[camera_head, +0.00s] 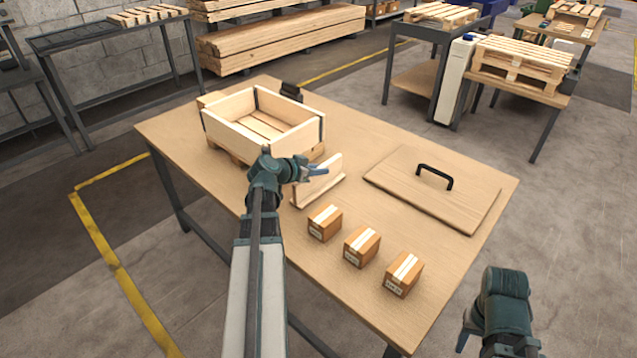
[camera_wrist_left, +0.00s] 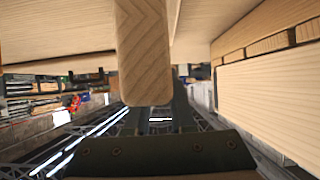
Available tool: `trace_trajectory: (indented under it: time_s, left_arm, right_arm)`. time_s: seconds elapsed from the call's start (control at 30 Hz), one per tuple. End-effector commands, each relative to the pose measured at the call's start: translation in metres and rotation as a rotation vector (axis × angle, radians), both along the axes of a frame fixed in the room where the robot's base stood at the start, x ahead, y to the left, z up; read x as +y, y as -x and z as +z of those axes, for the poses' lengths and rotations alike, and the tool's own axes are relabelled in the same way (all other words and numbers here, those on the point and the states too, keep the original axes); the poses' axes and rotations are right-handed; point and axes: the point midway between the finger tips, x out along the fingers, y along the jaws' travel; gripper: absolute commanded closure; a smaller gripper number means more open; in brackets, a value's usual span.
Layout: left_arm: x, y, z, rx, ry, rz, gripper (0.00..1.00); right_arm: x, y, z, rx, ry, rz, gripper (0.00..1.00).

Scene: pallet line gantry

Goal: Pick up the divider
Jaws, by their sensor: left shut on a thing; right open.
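The divider (camera_head: 328,172) is a thin light-wood board standing on edge in a low wooden holder (camera_head: 322,190) on the workbench. My left gripper (camera_head: 316,170) is shut on the divider's upper part. In the left wrist view the divider (camera_wrist_left: 143,55) shows end-on at the top centre, in front of the jaw. My right gripper (camera_head: 490,343) is open and empty, off the bench's near right side; its tips are partly cut off by the frame's edge.
An open wooden crate (camera_head: 227,136) stands just behind the left gripper. Several small things lie near: a lid (camera_head: 440,195) with black handle (camera_head: 436,172) at right, and three cartons (camera_head: 324,223) along the near side. Bench surface is clear between holder and lid.

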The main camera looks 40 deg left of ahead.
Motion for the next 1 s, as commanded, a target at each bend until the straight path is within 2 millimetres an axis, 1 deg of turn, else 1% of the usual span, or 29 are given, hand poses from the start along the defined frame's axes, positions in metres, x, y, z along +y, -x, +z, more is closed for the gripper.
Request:
trace_trajectory:
  time_s: [0.8, 1.0]
  left_arm:
    - [0.0000, 0.0000, 0.0004, 0.000, 0.000, 0.000, 1.00]
    - [0.0000, 0.0000, 0.0081, 0.000, 0.000, 0.000, 1.00]
  right_arm:
    - [0.0000, 0.0000, 0.0004, 0.000, 0.000, 0.000, 0.50]
    - [0.0000, 0.0000, 0.0081, 0.000, 0.000, 0.000, 0.50]
